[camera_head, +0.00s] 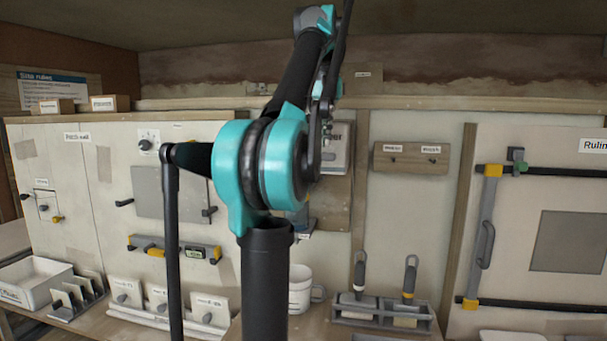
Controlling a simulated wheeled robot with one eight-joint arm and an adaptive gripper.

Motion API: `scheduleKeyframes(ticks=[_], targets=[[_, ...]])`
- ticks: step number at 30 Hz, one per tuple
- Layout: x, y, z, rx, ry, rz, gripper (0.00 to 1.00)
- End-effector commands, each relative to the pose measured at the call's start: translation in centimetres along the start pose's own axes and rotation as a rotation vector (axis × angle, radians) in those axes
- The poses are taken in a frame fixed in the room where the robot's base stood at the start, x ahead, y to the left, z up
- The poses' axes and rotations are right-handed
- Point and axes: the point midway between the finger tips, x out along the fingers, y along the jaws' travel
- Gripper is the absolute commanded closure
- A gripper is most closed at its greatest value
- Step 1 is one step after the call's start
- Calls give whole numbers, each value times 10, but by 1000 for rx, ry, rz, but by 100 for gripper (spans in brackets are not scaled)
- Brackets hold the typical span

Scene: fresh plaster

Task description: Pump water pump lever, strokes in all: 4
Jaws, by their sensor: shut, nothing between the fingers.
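The water pump is mostly hidden behind my arm. A pale box-like panel (339,160) with a label ending in "er" shows just right of my teal joint. A small blue-grey part (309,216) shows below it, with a small label underneath; I cannot tell whether these belong to the pump. I cannot make out the pump lever or its position. My gripper's fingers are hidden behind my own arm links, so contact with the lever cannot be seen.
A white mug (300,287) stands below. A tool holder (385,314) with two handled tools is to its right. A level (175,250), labelled card holders (165,312) and a white tray (32,278) are left. A barred frame (487,235) is at right.

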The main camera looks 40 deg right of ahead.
Motion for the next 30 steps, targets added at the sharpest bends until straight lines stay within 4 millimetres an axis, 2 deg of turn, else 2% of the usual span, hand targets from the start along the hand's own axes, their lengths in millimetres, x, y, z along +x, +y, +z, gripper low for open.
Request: scheduleKeyframes(ticks=[18,30], targets=[[-46,0,-1,0,0,0,100],[-50,0,0,0,0,0,100]])
